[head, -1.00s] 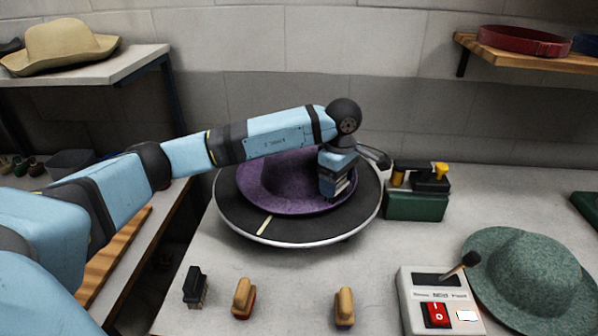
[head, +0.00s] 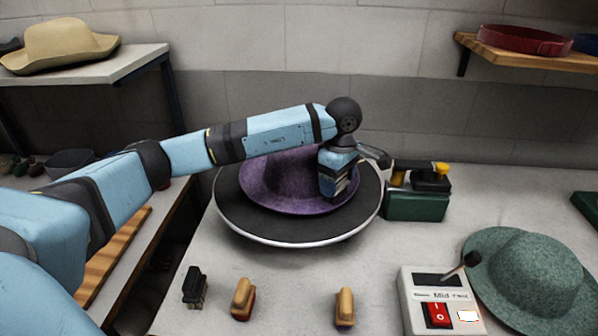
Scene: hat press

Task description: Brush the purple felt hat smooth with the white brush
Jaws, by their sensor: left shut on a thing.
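The purple felt hat (head: 270,187) lies on a round black turntable (head: 232,212) with a pale rim, in the middle of the head view. My left gripper (head: 336,184) points down at the right side of the hat, over its brim beside the crown. It is shut on a brush, which I take to be the white brush; only small pale and dark parts show between and below the fingers. I cannot tell how firmly the bristles touch the felt. My left arm passes over the back of the hat and hides part of it. My right gripper is not in view.
Three other brushes stand in front: a black one (head: 194,288), a tan-and-red one (head: 243,299) and a tan-and-blue one (head: 344,309). A control box (head: 415,313) and a green hat (head: 538,275) are at right. A green block (head: 415,207) stands right of the turntable.

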